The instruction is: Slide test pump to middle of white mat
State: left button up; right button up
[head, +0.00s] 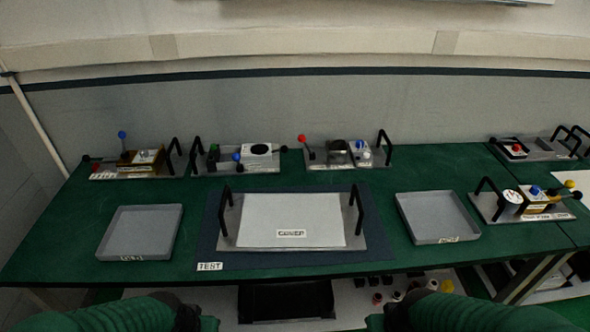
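A unit with a round gauge, blue and yellow knobs and a black handle, which looks like the test pump (536,207), stands at the right of the green table. Its small label is hard to read. A white panel labelled COVER (290,212) lies on a grey plate with two black handles, over a dark blue mat (245,262) labelled TEST. A white surface (573,176), possibly the white mat, is cut off at the right edge. My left gripper (208,323) and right gripper (375,322) are low at the bottom edge, far from the pump. Their fingers are mostly cut off.
Grey trays stand left (140,232) and right (438,217) of the mat. Several handled units line the back, including one with a red knob (345,153). Another unit (535,148) stands behind the pump. A shelf (285,302) with small items is below the table.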

aim_at(519, 205)
jog(key=z, duration=1.6)
jog(key=i+l+u, duration=0.15)
jog(key=i+l, duration=0.25)
jog(key=i, duration=0.05)
